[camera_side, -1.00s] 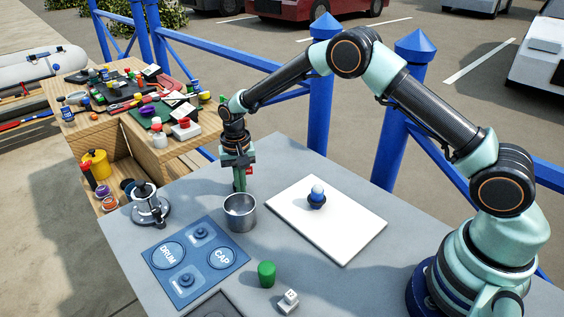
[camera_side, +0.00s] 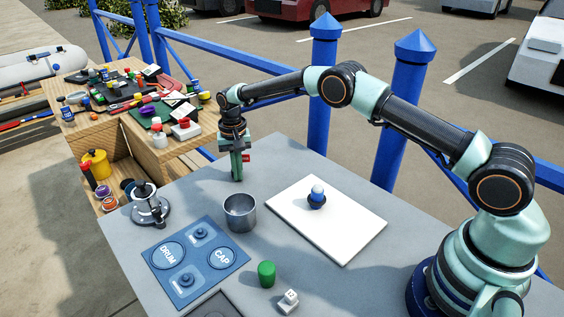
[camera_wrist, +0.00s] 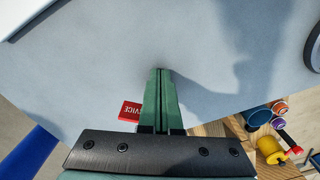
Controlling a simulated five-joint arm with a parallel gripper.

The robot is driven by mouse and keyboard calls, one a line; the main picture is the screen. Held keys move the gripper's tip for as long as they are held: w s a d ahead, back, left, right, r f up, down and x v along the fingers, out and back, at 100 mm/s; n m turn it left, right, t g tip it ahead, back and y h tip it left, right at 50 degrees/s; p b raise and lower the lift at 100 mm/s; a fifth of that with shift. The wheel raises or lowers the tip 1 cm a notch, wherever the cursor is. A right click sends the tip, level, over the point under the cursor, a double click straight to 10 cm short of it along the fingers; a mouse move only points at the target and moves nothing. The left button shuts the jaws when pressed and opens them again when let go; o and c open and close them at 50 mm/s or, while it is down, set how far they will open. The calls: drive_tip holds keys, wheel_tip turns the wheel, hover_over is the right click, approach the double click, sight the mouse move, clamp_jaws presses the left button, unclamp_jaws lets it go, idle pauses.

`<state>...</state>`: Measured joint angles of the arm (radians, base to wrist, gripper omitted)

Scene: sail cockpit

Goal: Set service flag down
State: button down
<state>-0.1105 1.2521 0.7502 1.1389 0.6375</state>
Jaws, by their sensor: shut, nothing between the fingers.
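The service flag (camera_wrist: 130,111) is a small red tag with white letters, partly hidden behind my gripper's base in the wrist view. In the side view it is a small red patch (camera_side: 247,158) just right of the fingers. My gripper (camera_side: 237,178) points down at the far end of the grey table (camera_side: 285,160), with its tips at or close above the surface. Its green fingers are shut together with nothing between them in the wrist view (camera_wrist: 160,72). I cannot tell whether the flag touches the fingers or how it is supported.
A metal cup (camera_side: 240,213) stands in front of my gripper. A blue DRUM/CAP panel (camera_side: 195,257) and green cylinder (camera_side: 266,273) are nearer. Blue railing runs behind.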

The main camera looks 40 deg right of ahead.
drive_tip(key=shift+w+d, duration=0.3)
drive_tip(key=shift+w, duration=0.1)
